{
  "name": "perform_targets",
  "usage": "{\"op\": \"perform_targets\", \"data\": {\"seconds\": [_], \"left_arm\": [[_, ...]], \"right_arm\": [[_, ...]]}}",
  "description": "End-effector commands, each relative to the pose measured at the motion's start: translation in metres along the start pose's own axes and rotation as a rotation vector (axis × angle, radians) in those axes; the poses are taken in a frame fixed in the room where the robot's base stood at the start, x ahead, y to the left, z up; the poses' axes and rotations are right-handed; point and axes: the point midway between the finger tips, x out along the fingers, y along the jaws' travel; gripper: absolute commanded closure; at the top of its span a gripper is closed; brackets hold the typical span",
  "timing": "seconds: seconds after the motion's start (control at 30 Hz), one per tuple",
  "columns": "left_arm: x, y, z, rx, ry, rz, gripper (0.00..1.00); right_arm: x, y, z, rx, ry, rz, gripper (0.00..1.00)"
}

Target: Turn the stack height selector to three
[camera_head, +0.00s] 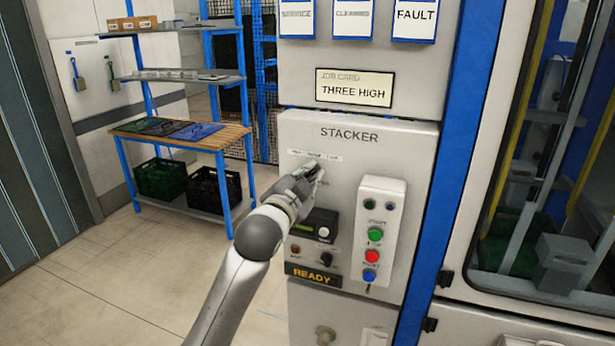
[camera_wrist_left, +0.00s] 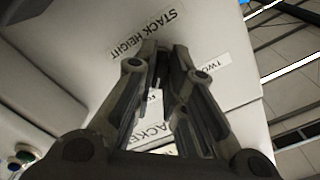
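The stacker panel (camera_head: 395,150) is light grey, with several small white labels above my left gripper. My left gripper (camera_head: 316,172) is at the panel face, just below these labels. In the left wrist view its fingers (camera_wrist_left: 165,55) converge near the STACK HEIGHT label (camera_wrist_left: 147,34), with the TWO label (camera_wrist_left: 206,62) to the right. The selector knob is hidden by the fingers, so its setting cannot be read. Whether the fingers grip it is not clear. A job card (camera_head: 355,88) above reads THREE HIGH. My right gripper is out of view.
A button box (camera_head: 381,205) with green, red and blue buttons juts out right of the gripper. Below are a small black display unit (camera_head: 315,225) and a READY sign (camera_head: 313,275). A shelf rack (camera_head: 180,135) with crates stands at the back left. The floor (camera_head: 110,290) is clear.

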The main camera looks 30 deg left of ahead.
Motion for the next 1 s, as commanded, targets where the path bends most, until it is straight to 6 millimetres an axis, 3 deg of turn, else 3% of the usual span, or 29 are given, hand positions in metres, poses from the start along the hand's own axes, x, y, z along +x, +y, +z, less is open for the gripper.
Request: {"op": "perform_targets", "data": {"seconds": [0.47,1.0], "left_arm": [[-0.0001,0.0004,0.0000,-0.044,0.000,0.001,1.00],[-0.0001,0.0008,-0.0003,-0.443,0.000,0.001,1.00]], "right_arm": [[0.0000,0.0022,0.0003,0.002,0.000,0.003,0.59],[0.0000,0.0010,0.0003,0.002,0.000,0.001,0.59]]}}
